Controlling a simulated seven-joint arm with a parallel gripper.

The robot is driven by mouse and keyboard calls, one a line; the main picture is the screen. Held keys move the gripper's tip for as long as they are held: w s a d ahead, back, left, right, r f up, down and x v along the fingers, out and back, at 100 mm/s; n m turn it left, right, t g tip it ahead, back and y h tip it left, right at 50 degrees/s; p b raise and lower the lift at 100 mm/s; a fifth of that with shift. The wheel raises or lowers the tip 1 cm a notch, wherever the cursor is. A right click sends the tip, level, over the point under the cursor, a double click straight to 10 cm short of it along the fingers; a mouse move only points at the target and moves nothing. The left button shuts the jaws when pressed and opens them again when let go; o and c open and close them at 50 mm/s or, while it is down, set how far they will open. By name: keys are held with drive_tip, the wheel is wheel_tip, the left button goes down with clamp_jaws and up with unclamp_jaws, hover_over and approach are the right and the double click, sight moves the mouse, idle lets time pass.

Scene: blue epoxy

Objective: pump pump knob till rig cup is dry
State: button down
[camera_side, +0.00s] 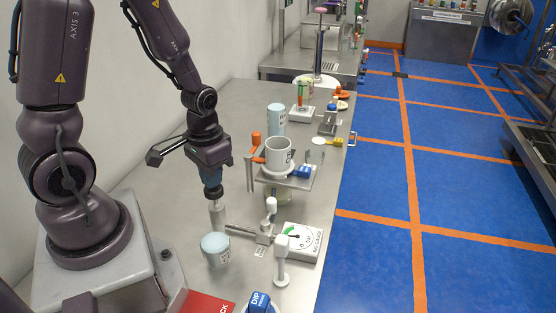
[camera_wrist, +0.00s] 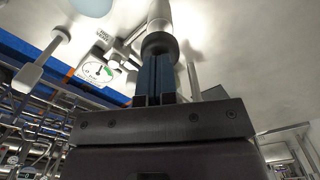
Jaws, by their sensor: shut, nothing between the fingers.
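My gripper (camera_side: 213,183) points straight down with its blue fingers shut and empty. The fingertips sit at the dark round pump knob (camera_side: 214,193), on top of a pale metal pump cylinder (camera_side: 218,213). In the wrist view the fingertips (camera_wrist: 157,60) appear to touch the flat of the knob (camera_wrist: 159,43); exact contact is hard to tell.
A rig gauge (camera_side: 299,239) with a green sector lies right of the pump; it also shows in the wrist view (camera_wrist: 95,72). White-topped handles (camera_side: 282,257) stand nearby. Bench space behind the pump is clear.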

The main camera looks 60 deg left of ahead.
drive_tip(key=shift+r, duration=3.05)
drive_tip(key=shift+s, duration=0.1)
drive_tip(key=s+d+r+m+t, duration=0.1)
drive_tip(key=d+r, duration=0.3)
drive_tip(key=r, duration=0.4)
drive_tip(key=s+d+r+m+t, duration=0.1)
drive_tip(key=d+r+t, duration=0.3)
drive_tip(key=r, duration=0.4)
drive_tip(key=shift+s+d+m+t, duration=0.3)
drive_tip(key=shift+s+m, duration=0.1)
drive_tip(key=shift+m, duration=0.1)
